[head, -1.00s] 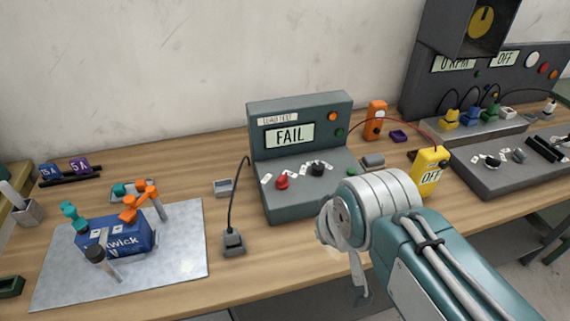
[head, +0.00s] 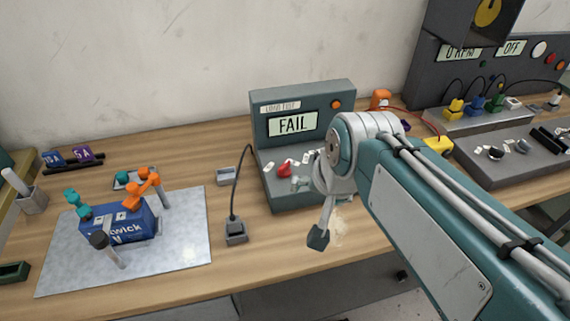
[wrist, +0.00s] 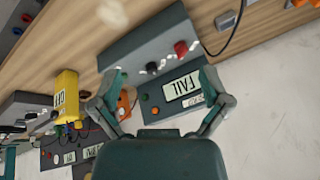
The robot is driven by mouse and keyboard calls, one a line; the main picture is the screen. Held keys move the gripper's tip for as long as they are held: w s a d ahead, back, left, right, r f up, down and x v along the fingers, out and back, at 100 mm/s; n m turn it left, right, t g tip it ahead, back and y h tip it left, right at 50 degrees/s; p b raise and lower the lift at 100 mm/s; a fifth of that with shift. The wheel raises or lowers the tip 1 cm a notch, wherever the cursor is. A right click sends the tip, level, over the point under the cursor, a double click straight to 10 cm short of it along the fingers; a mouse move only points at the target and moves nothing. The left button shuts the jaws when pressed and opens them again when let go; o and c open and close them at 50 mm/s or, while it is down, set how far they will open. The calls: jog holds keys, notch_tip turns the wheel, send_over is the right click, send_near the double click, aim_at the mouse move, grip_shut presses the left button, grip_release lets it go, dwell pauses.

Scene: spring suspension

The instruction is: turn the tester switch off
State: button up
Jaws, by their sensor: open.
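The tester is a grey-green box (head: 301,95) headed "LOAD TEST", with its display (head: 291,124) reading FAIL. It appears upside down in the wrist view (wrist: 135,42), display (wrist: 182,87) included. A red knob (head: 284,170) shows on its sloped front; the wrist view also shows a black knob (wrist: 152,67). An orange button (head: 336,104) sits beside the display. I cannot tell which part is the switch. A cable runs from the tester to a small grey block (head: 236,232). My gripper (head: 311,210) is open and empty, in front of the tester, hiding its right front.
A blue box with orange and teal clamps (head: 126,222) sits on a metal plate at left. A yellow meter (wrist: 66,95) reading OFF and an orange device (head: 380,98) stand right of the tester. A motor panel (head: 470,75) is at far right.

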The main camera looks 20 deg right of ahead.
jog(key=w+m+g+y, duration=0.1)
jog(key=w+m, duration=0.8)
jog(key=m, duration=0.1)
jog(key=m+y, duration=0.2)
jog(key=m, duration=0.9)
send_near(285, 164)
jog(key=shift+g, duration=0.4)
jog(key=x, duration=0.9)
jog(key=shift+w+a+f, duration=0.15)
jog(key=shift+w+f, duration=0.1)
jog(key=shift+w, duration=0.2)
jog(key=c, duration=1.1)
